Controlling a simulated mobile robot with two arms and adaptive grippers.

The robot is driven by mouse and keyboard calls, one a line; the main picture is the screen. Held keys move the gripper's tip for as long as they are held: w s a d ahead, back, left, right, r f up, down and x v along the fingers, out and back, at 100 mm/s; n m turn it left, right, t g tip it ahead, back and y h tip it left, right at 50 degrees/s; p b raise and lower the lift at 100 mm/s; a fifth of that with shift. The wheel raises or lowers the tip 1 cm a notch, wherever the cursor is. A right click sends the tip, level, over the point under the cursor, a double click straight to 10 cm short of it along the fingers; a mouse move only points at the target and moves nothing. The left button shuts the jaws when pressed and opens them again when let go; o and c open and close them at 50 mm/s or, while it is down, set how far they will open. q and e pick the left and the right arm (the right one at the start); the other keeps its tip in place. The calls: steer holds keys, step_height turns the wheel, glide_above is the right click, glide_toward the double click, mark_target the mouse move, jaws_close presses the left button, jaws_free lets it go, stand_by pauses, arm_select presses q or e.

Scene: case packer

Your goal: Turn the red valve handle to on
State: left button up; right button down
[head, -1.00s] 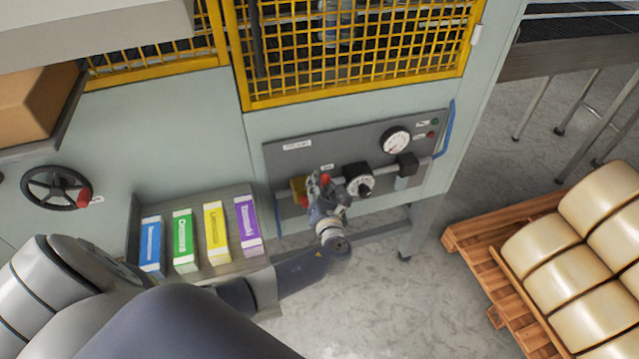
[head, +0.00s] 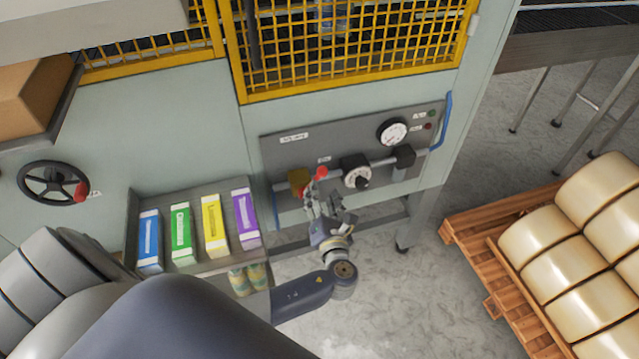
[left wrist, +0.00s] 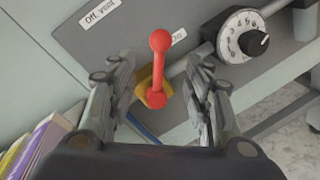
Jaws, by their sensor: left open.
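The red valve handle (left wrist: 160,68) sits on a brass valve body (left wrist: 147,84) in the left wrist view, between my left gripper's two fingers. My left gripper (left wrist: 160,95) is open, a finger on each side of the handle, with visible gaps. In the head view the red handle (head: 315,179) slants up to the right, just beyond my left gripper (head: 318,200), which partly covers it. A label reading "Off" (left wrist: 100,12) is on the panel to the upper left; another label (left wrist: 178,36), partly hidden by the handle, seems to read "On". My right gripper is not in view.
The grey panel (head: 285,150) also carries a dial regulator (head: 356,174) and a round gauge (head: 393,132) right of the valve. A tray of coloured cartons (head: 180,235) stands to the left.

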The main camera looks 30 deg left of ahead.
arm_select(q)
steer(key=shift+v, duration=2.15)
